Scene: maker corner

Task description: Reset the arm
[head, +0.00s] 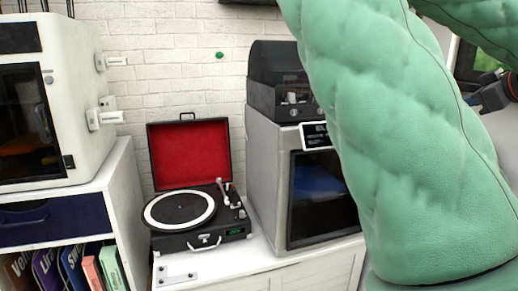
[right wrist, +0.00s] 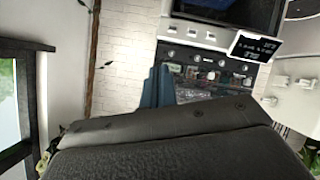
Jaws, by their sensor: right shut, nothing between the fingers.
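A black suitcase record player (head: 205,238) stands with its red-lined lid open on the white cabinet. Its platter (head: 180,209) shows a white ring and a dark centre. The silver tonearm (head: 226,190) is at the platter's right side; whether its tip touches the platter is too small to tell. My right gripper (head: 487,97) is at the right edge of the head view, well away from the player and partly cut off. In the right wrist view its blue-grey fingers (right wrist: 158,87) are together and empty. My left gripper is not in view.
A grey printer-like machine (head: 268,180) stands right of the player, with a dark-topped unit on it. A white machine (head: 85,75) stands on a shelf at left. My green-sleeved arm hides much of the right side.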

